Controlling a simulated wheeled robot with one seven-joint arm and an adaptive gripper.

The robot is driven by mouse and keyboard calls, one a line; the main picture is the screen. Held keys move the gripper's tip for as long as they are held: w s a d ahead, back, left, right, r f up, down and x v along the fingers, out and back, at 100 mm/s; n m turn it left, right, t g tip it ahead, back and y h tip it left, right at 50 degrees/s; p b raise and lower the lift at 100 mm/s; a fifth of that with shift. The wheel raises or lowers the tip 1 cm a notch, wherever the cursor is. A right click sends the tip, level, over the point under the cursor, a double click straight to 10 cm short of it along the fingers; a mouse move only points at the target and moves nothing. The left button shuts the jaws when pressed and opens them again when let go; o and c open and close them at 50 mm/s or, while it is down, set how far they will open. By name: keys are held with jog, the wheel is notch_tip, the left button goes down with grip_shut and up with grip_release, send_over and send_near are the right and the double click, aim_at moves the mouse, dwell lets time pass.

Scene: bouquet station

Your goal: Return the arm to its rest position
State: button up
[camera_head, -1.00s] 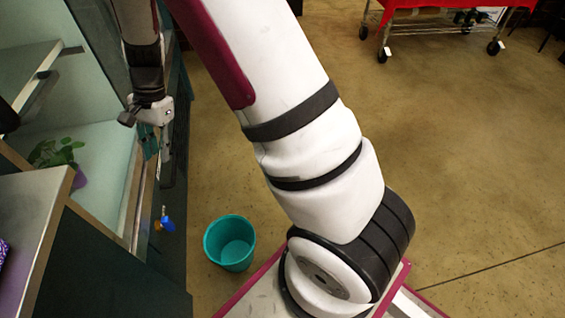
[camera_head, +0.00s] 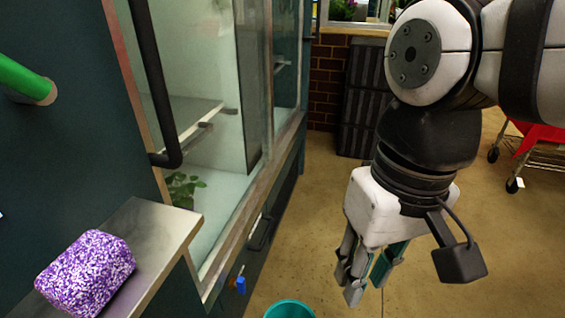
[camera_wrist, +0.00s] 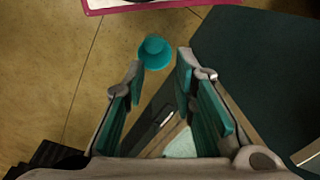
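My gripper (camera_head: 365,280) hangs from my arm on the right side of the head view, fingers pointing down over the floor. In the wrist view its two teal-padded fingers (camera_wrist: 161,65) stand apart with nothing between them. My gripper is open and empty. It is to the right of the glass cabinet and apart from it. My white and black arm bends down from the upper right in the head view.
A teal bucket (camera_head: 290,309) stands on the floor, also seen in the wrist view (camera_wrist: 154,52). A purple-white block (camera_head: 87,272) sits on a metal ledge (camera_head: 172,228). The glass cabinet (camera_head: 215,110) holds a green plant (camera_head: 184,188). A red-topped cart (camera_head: 535,150) stands at right.

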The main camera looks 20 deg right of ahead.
jog(key=s, duration=0.2)
jog(key=s+d+n, duration=0.1)
jog(key=shift+s+f+h, duration=0.2)
jog(key=shift+f+h, duration=0.1)
jog(key=shift+h, duration=0.1)
dwell(0.5)
notch_tip(320, 180, up, 29)
jog(key=t+p, duration=0.4)
jog(key=p, duration=2.3)
jog(key=shift+d, duration=0.3)
jog(key=shift+w, duration=0.1)
